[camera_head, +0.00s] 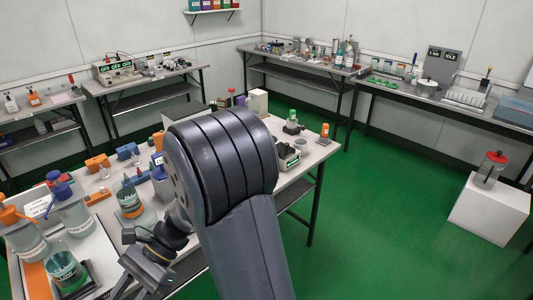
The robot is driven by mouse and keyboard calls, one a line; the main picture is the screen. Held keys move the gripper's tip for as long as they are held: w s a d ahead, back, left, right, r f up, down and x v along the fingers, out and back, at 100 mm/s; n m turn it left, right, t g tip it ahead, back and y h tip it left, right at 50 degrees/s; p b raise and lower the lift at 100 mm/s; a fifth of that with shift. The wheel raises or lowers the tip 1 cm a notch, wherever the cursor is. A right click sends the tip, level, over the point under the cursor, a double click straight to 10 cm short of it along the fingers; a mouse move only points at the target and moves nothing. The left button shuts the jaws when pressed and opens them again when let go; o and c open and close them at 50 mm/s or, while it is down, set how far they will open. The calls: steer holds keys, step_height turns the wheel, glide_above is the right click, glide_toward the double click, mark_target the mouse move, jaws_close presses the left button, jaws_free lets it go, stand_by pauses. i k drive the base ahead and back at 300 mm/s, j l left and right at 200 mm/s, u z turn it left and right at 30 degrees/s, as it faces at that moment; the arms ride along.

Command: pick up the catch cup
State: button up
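I cannot tell for sure which vessel is the catch cup. A clear cup with a dark green band and lettering (66,268) stands at the lower left of the near bench, on or beside a dark flat base. A small grey cup (299,144) stands at the bench's far right part. My gripper (128,286) is at the lower left, pointing down to the left, to the right of the green-banded cup and apart from it in the picture. Its fingertips are small and partly cut off by the bottom edge. My arm hides the middle of the bench.
Large bottles (27,240) and a conical flask (130,203) crowd the bench's left side. Orange and blue clamp-like parts (97,163) lie behind. An orange bottle (324,133) stands near the right edge. Green floor (380,230) is clear up to a white block (488,212).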

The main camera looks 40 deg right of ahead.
mark_target(300, 144)
steer(key=i+l+z, duration=0.1)
steer(key=l+z, duration=0.15)
steer(key=z, duration=0.15)
steer(key=i+l+z, duration=0.1)
steer(key=l+z, duration=0.15)
steer(key=z, duration=0.15)
steer(key=i+l+z, duration=0.2)
steer(key=z, duration=0.2)
steer(key=i+l+z, duration=0.1)
steer(key=i+l, duration=0.25)
steer(key=i+l+z, duration=0.1)
steer(key=i+l, duration=0.25)
steer(key=i, duration=0.25)
steer(key=i+l+z, duration=0.15)
steer(key=i+l, duration=0.15)
steer(key=i, duration=0.15)
